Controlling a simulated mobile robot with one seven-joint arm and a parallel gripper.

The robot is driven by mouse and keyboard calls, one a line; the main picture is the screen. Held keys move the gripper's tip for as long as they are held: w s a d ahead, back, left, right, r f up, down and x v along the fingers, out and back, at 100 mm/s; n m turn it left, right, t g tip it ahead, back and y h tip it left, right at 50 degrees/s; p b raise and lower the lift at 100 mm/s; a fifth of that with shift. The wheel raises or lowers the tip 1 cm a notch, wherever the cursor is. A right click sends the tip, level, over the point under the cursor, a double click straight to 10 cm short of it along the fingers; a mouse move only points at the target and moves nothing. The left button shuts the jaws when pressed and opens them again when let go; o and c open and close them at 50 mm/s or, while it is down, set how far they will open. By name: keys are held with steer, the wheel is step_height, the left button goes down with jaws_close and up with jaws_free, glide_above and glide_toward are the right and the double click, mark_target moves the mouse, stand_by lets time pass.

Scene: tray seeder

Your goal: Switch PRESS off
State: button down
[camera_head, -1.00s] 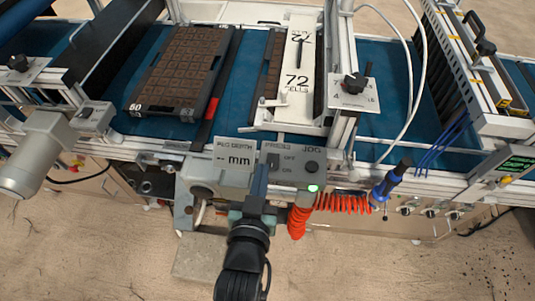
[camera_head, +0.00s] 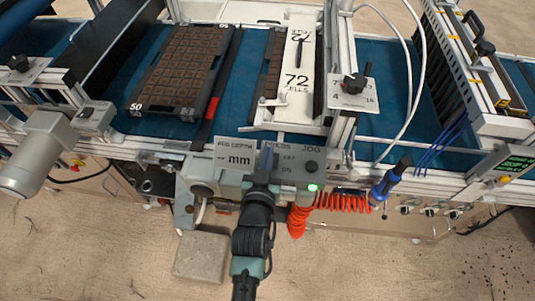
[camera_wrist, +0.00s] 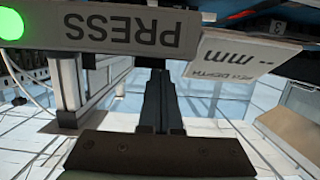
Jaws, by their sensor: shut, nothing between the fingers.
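The PRESS label (camera_wrist: 130,30) shows upside down in the wrist view, on the front of the grey control box (camera_head: 226,182). In the head view, the OFF and ON markings (camera_head: 287,163) show just right of my gripper (camera_head: 267,153). My gripper covers the switch lever and most of the PRESS lettering there, so the lever's position is hidden. My gripper is shut and empty, with its fingers over the panel. In the wrist view my gripper (camera_wrist: 158,80) reaches up to the lower edge of the PRESS face; I cannot tell whether it touches the lever.
A mm display plate (camera_head: 236,158) stands left of my gripper. A red coiled hose (camera_head: 340,202) and blue-handled tool (camera_head: 388,185) hang farther right.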

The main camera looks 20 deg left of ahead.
steer(key=shift+w+r+g+p, duration=0.1)
steer(key=shift+g+p, duration=0.2)
steer(key=shift+p, duration=0.65)
steer(key=shift+g+p, duration=0.3)
steer(key=shift+p, duration=0.1)
steer(key=shift+f, duration=0.45)
steer(key=shift+w+b, duration=0.2)
steer(key=shift+b, duration=0.2)
steer(key=shift+w+a+b, duration=0.25)
steer(key=shift+w+b, duration=0.1)
steer(key=shift+w, duration=0.2)
steer(key=shift+r, duration=0.1)
